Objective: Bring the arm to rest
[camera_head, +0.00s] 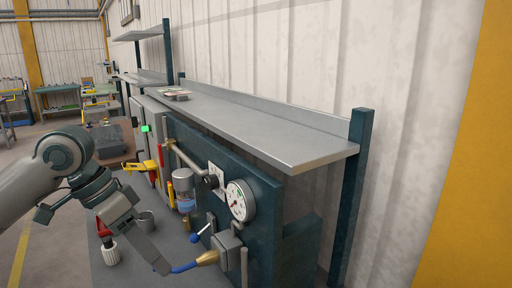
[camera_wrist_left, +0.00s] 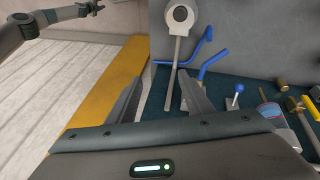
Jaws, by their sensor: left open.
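My left arm comes in from the left in the head view. Its gripper (camera_head: 160,266) points down and to the right, beside the lower front of the dark teal machine panel.
The panel carries a round gauge (camera_head: 240,201), a blue-bowled filter (camera_head: 184,187) and a blue-knobbed lever (camera_head: 201,233). A yellow-handled valve (camera_head: 143,167) sits left of them. A long grey shelf (camera_head: 255,125) runs above.

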